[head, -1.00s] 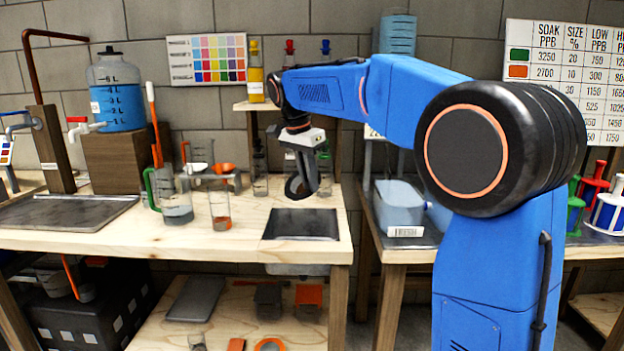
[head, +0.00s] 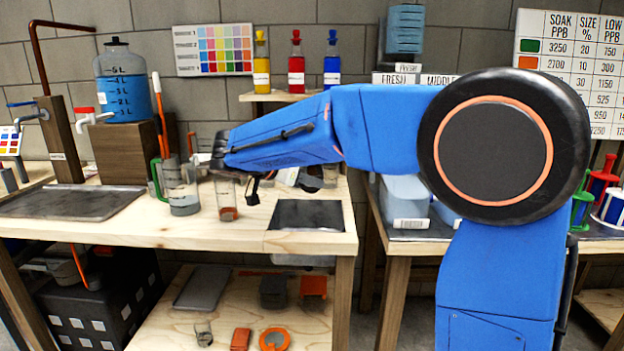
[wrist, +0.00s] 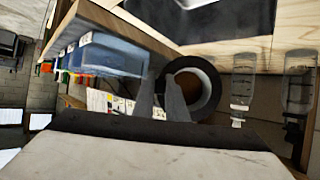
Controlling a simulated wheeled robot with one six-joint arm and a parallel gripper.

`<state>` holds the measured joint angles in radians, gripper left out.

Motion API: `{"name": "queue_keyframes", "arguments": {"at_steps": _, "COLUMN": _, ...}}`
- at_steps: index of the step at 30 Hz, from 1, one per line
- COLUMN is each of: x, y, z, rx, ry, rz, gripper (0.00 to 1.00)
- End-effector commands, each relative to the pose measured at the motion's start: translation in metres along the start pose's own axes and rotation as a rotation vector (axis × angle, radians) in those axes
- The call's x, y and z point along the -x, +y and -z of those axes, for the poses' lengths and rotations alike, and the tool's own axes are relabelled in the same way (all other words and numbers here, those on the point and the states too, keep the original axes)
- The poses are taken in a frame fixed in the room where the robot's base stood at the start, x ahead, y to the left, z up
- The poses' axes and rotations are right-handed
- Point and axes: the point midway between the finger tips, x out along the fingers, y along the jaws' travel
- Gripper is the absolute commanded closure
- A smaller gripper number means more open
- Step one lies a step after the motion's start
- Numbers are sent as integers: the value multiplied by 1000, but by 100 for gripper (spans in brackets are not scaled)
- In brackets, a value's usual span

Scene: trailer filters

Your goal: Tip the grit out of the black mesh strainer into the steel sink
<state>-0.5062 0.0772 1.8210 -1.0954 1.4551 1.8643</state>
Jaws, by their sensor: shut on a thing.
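In the wrist view my gripper (wrist: 160,85) is shut at the rim of the black mesh strainer (wrist: 212,88), a dark ring with a paler inner band and a brownish middle. I cannot tell whether the brown is grit or something seen through the mesh. In the head view the strainer (head: 312,180) is a small dark shape behind the sink's back edge; my forearm hides most of the gripper. The steel sink (head: 308,216) is a dark rectangular basin set in the right end of the wooden bench. It also shows at the top of the wrist view (wrist: 225,20).
A beaker with orange grit (head: 227,200) and a green-handled jug (head: 182,190) stand left of the sink. Bottles (head: 296,68) stand on a shelf behind. A blue tub (head: 405,200) sits on the right-hand table, past a gap. Bare wood lies in front of the beakers.

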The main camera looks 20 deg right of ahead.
Motion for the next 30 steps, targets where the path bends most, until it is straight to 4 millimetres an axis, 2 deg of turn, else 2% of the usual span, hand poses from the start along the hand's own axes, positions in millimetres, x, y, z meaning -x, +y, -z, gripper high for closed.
{"name": "queue_keyframes", "arguments": {"at_steps": 9, "x": -6, "y": -1, "z": -12, "rx": 5, "ry": 289, "rz": -3, "gripper": 100}}
{"name": "queue_keyframes", "arguments": {"at_steps": 15, "x": -9, "y": -1, "z": -15, "rx": 1, "ry": 422, "rz": -7, "gripper": 100}}
{"name": "queue_keyframes", "arguments": {"at_steps": 30, "x": -10, "y": -1, "z": -15, "rx": -2, "ry": 474, "rz": -6, "gripper": 100}}
